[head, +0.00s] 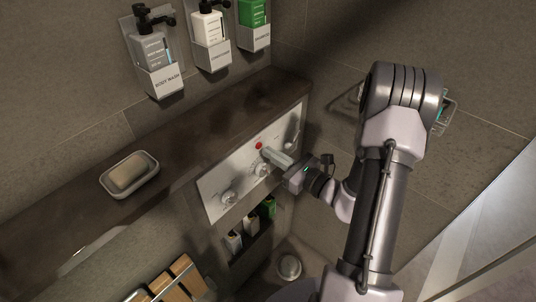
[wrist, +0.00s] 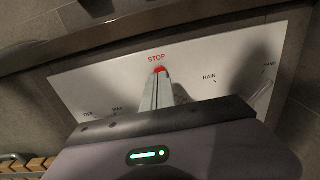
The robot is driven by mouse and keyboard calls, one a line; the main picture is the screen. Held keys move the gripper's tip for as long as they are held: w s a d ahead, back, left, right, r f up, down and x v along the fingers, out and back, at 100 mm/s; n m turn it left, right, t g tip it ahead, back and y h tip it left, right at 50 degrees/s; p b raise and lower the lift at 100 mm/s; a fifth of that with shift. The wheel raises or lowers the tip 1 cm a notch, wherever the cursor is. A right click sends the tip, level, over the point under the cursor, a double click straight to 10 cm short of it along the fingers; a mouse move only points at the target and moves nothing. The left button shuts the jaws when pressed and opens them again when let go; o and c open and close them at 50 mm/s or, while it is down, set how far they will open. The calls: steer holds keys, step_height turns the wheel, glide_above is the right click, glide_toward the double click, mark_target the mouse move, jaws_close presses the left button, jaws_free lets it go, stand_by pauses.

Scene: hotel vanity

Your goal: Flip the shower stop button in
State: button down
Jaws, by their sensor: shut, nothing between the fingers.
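The red stop button (head: 258,145) sits near the top middle of a pale shower control panel (head: 212,186). In the wrist view the red button (wrist: 159,69) shows right under the word STOP, just past my fingertips. My gripper (head: 266,151) is shut and empty, with its fingertips at or very close to the button's lower edge. I cannot tell whether they touch it. In the wrist view the closed fingers (wrist: 157,80) point up the panel at the button and hide the panel's middle.
Knobs (head: 229,197) sit on the panel at left and centre, with a lever (head: 292,136) at right. A stone ledge (head: 210,110) runs above, holding a soap dish (head: 146,186). A niche with bottles (head: 251,224) lies below. Dispensers (head: 158,60) hang on the wall.

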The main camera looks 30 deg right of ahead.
mark_target(259, 146)
steer(key=shift+x, duration=0.85)
steer(key=shift+w+a+r, duration=0.1)
steer(key=shift+w+a, duration=0.05)
steer(key=shift+w, duration=0.3)
steer(key=shift+r, duration=0.2)
